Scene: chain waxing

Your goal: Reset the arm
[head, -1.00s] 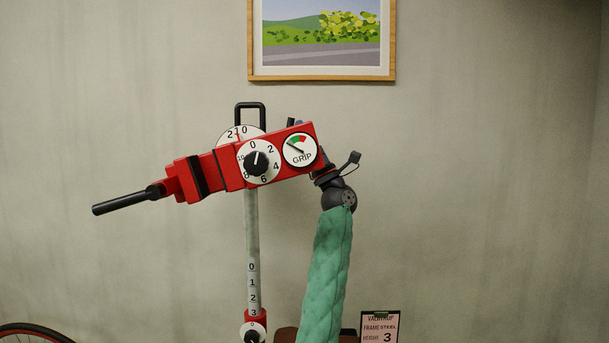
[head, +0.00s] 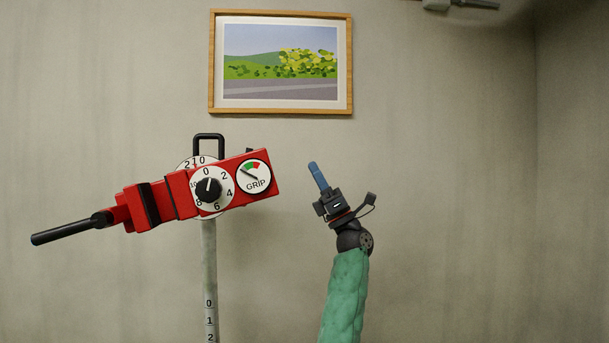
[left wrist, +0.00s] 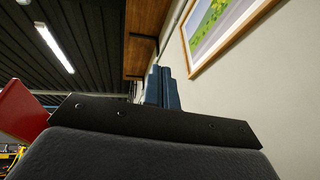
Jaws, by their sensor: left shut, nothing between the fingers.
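My left gripper (head: 314,168) points up and slightly left in the head view, with its blue fingers together and nothing between them. Its arm, in a green quilted sleeve, rises from below. The gripper stands clear of the red clamp head (head: 185,190), to its right. In the left wrist view the blue fingers (left wrist: 162,75) are side by side and closed. A red surface (left wrist: 20,110), perhaps part of the clamp head, shows at the left edge there. My right gripper is in neither view.
The clamp head has a numbered dial (head: 208,189), a GRIP gauge (head: 254,177) and a black handle (head: 66,232), on a grey post (head: 209,270). A framed picture (head: 281,110) hangs on the wall. Space right of my left arm looks clear.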

